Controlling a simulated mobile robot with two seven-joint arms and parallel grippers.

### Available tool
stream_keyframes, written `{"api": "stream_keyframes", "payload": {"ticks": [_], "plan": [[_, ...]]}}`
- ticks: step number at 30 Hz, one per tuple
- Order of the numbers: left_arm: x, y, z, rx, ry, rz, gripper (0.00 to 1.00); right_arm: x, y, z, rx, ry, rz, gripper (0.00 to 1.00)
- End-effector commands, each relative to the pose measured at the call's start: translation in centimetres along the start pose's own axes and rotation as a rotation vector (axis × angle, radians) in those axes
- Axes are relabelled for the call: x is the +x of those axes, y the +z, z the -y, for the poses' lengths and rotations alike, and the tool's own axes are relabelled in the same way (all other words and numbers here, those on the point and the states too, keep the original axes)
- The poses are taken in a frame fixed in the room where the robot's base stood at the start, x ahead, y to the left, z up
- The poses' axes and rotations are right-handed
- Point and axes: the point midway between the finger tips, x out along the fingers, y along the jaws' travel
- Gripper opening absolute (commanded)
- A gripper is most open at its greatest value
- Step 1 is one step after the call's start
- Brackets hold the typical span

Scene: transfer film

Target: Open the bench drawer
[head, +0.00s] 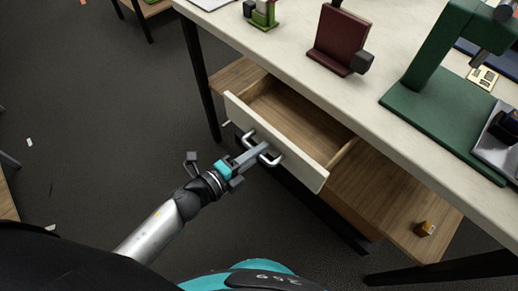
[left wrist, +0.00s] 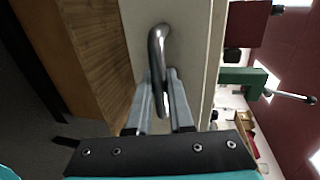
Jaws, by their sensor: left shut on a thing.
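The bench drawer (head: 279,144) is pulled out from under the bench top, and its wooden inside shows empty in the head view. Its front is cream white, with a curved metal handle (head: 268,158). My left gripper (head: 257,156) is shut on the handle. In the left wrist view the handle (left wrist: 160,50) passes between the fingers of the left gripper (left wrist: 163,85). My right gripper is not in view.
The pale bench top (head: 293,49) carries a dark red block-like stand (head: 338,40), a green press (head: 428,83) and a small green item (head: 262,14). A small yellow-brown block (head: 425,228) lies on the lower wooden shelf (head: 395,213). The dark floor at the left is mostly clear.

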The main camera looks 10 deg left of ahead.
Motion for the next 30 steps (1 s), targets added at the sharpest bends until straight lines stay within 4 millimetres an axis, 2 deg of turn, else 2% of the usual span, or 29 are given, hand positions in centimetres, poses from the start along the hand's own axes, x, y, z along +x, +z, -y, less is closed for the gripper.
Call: {"api": "stream_keyframes", "payload": {"ticks": [4, 5, 12, 25, 30], "plan": [[0.0, 0.1, 0.0, 0.001, 0.0, 0.001, 0.0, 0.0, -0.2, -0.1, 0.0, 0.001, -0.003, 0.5], [0.0, 0.1, 0.0, 0.001, 0.0, 0.001, 0.22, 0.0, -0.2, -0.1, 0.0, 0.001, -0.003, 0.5], [0.0, 0.0, 0.0, 0.0, 0.0, 0.001, 0.49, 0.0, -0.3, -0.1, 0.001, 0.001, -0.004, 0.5], [0.0, 0.0, 0.0, 0.0, 0.0, 0.0, 0.49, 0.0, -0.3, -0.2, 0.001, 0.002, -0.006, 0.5], [-1.3, 0.0, -0.1, -0.002, 0.002, 0.0, 0.49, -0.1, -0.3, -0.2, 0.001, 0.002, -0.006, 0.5]]}}
